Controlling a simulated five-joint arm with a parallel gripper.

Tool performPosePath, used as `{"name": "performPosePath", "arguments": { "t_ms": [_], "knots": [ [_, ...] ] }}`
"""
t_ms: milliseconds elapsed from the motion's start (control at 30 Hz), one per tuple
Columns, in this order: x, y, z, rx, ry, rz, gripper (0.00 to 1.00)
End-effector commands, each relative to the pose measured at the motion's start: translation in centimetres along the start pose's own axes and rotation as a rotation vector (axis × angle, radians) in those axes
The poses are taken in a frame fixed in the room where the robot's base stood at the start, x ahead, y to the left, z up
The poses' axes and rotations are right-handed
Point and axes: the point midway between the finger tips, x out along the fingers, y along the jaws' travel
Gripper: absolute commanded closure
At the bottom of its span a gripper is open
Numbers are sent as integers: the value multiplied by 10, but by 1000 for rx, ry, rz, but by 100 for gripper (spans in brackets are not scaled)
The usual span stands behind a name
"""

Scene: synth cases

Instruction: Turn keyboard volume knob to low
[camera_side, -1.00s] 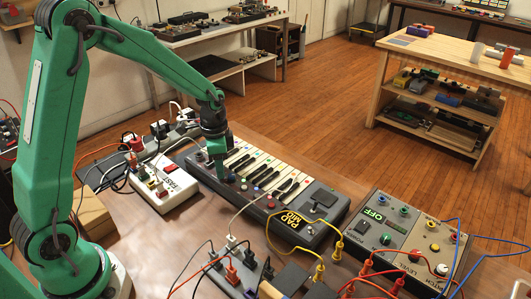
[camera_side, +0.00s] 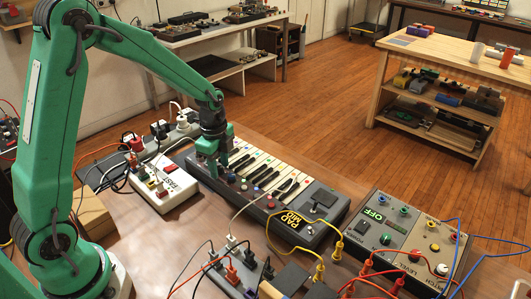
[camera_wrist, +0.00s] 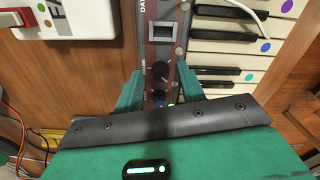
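The keyboard (camera_side: 318,213) is dark with white and black keys and coloured dots, and lies on the bench in the side view. Its control strip (camera_wrist: 163,12) runs between my fingers in the wrist view. A black knob (camera_wrist: 160,76) sits on that strip between my fingertips, with a gap on each side. My gripper (camera_side: 212,168) points down over the left end of the keyboard. Its two green fingers are spread apart and empty in the wrist view (camera_wrist: 160,72). I cannot read the knob labels.
A white box labelled FAST (camera_side: 166,191) with plugs and cables stands left of the keyboard. A grey box (camera_side: 414,235) with dials and an OFF label stands at the right. Yellow cables (camera_side: 280,243) and red cables (camera_side: 345,285) cross the front of the bench.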

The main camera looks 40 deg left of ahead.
Motion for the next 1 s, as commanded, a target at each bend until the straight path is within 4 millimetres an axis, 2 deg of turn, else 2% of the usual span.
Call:
{"name": "performPosePath", "arguments": {
  "t_ms": [1000],
  "knots": [
    [0,0,1,671,1,4,61]
  ]
}}
